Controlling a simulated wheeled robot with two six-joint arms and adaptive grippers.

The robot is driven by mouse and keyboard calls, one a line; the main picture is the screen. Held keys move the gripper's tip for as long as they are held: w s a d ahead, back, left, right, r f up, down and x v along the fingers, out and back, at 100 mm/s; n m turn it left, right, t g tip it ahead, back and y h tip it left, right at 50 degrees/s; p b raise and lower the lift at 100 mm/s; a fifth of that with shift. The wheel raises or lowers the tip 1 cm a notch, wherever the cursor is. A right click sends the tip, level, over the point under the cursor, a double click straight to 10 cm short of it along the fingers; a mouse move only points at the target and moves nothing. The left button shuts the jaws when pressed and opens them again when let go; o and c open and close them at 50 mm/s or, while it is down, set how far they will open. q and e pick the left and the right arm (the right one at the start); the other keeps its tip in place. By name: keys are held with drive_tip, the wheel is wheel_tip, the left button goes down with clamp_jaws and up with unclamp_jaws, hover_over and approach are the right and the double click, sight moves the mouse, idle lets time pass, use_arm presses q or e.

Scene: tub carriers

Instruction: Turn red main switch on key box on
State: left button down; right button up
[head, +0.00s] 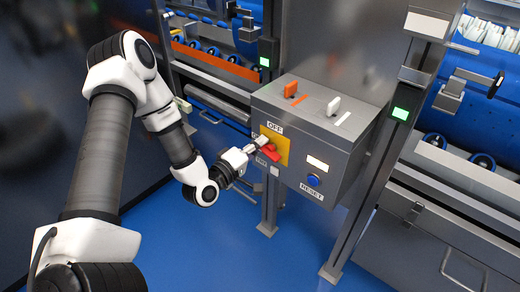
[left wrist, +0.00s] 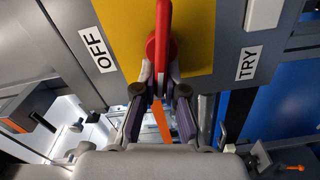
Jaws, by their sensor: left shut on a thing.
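The grey key box (head: 335,150) stands on posts in the middle of the head view. The red main switch (head: 268,153) sits on a yellow plate (head: 283,149) on its front, with an OFF label above and another label below. My left gripper (head: 260,144) reaches it from the left. In the left wrist view the red switch (left wrist: 163,35) lies between the fingertips of my left gripper (left wrist: 160,82), which are shut on its end. There, the OFF label (left wrist: 97,48) is on the left and the TRY label (left wrist: 249,62) on the right. My right gripper is not in view.
An orange key (head: 290,90) and a white key (head: 333,106) stand on the box top. A blue button (head: 313,180) sits above a RESET label. Grey posts with green lights (head: 400,114) and blue machinery flank the box. The blue floor in front is clear.

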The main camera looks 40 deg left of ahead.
use_arm(q)
drive_tip(key=shift+f+n+b, duration=0.25)
drive_tip(key=shift+n+b, duration=0.2)
drive_tip(key=shift+n, duration=0.2)
drive_tip(key=shift+f+n+b, duration=0.25)
drive_tip(key=shift+n+b, duration=0.15)
drive_tip(key=shift+n, duration=0.25)
drive_tip(key=c, duration=1.2)
unclamp_jaws()
drive_tip(key=shift+c, duration=0.2)
drive_tip(key=shift+r, duration=0.1)
drive_tip(key=s, duration=0.7)
drive_tip(key=shift+s+a, duration=0.25)
drive_tip(key=shift+a, duration=0.05)
